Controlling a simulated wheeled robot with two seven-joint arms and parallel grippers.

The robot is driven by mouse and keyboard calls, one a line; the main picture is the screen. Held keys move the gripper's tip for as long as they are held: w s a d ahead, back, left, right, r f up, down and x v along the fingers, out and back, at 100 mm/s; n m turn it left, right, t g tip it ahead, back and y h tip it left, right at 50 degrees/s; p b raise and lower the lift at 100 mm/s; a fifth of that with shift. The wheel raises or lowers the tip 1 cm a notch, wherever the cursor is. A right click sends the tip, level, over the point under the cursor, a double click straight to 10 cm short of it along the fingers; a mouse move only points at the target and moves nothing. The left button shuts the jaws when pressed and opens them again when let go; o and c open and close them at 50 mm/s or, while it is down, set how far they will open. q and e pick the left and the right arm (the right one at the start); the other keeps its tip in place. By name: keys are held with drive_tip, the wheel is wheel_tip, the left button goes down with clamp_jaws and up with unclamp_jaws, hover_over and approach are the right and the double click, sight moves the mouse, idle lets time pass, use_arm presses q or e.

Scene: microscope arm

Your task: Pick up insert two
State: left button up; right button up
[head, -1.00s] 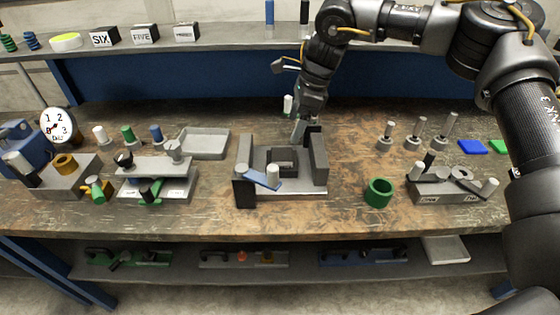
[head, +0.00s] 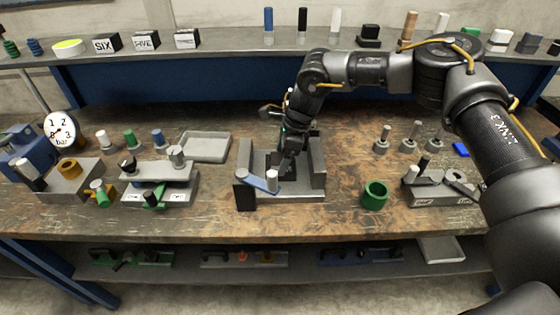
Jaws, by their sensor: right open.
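My right gripper (head: 283,166) is lowered between the upright walls of a grey fixture (head: 318,165) in the middle of the bench. It points down and is open. The fingertips are dark and partly hidden against the block, so I cannot tell whether they touch it. A grey block (head: 284,172) sits inside the fixture, mostly covered by the gripper. A blue lever (head: 260,184) and a white-topped post (head: 272,177) stand at the fixture's front. I see no readable "two" label, so I cannot tell which part is insert two. My left gripper is not in view.
A grey tray (head: 205,146) and a two-level fixture (head: 158,171) lie to the left. A green ring (head: 375,194) and a grey fixture with posts (head: 436,190) lie to the right. Labelled blocks (head: 145,40) stand on the back shelf. The front strip of bench is clear.

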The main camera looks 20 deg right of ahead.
clamp_jaws()
drive_tip(key=shift+w, duration=0.15)
idle(0.6)
